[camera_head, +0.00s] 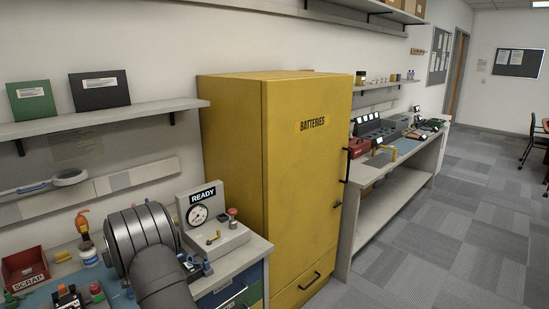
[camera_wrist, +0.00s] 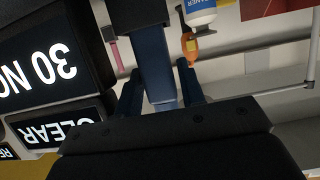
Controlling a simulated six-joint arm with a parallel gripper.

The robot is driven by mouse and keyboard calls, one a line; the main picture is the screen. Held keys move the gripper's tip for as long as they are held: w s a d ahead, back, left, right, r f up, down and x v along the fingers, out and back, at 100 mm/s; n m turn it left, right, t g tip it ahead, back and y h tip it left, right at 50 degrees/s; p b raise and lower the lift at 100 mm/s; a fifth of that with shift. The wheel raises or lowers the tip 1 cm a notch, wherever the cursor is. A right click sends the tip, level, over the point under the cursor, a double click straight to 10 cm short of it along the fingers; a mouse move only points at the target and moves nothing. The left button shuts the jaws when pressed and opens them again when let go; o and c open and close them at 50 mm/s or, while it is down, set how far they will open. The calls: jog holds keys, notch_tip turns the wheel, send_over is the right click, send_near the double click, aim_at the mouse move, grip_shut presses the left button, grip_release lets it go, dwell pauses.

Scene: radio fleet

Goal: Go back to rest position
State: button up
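My dark, ribbed arm (camera_head: 140,240) reaches over the workbench at the lower left of the head view. In the wrist view my gripper (camera_wrist: 160,90) shows as a black body with dark blue finger parts on both sides. A blue-grey bar with a black block at its top (camera_wrist: 140,12) stands between these parts; I cannot tell whether it is held or part of the gripper. The fingertips do not show clearly in the head view.
A red SCRAP bin (camera_head: 26,268) stands at left. A tall yellow BATTERIES cabinet (camera_head: 275,170) is right of the bench. Lit CLEAR panel (camera_wrist: 62,132) is close in the wrist view. Floor at right is open.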

jog(key=v, duration=1.2)
jog(key=x, duration=1.2)
jog(key=shift+f, duration=0.1)
notch_tip(320, 180, up, 10)
jog(key=shift+r, duration=0.1)
jog(key=s+d+r+n+g+y, duration=0.1)
jog(key=s+d+n+g+y, duration=0.1)
jog(key=s+d, duration=0.3)
jog(key=w+d+f+m+t+h, duration=0.1)
jog(key=w+d, duration=0.1)
jog(key=d, duration=0.5)
jog(key=w+d+m+t+h, duration=0.2)
jog(key=d, duration=0.5)
jog(key=shift+d+f+m, duration=0.15)
jog(key=shift+f+m, duration=0.15)
jog(key=shift+f, duration=0.05)
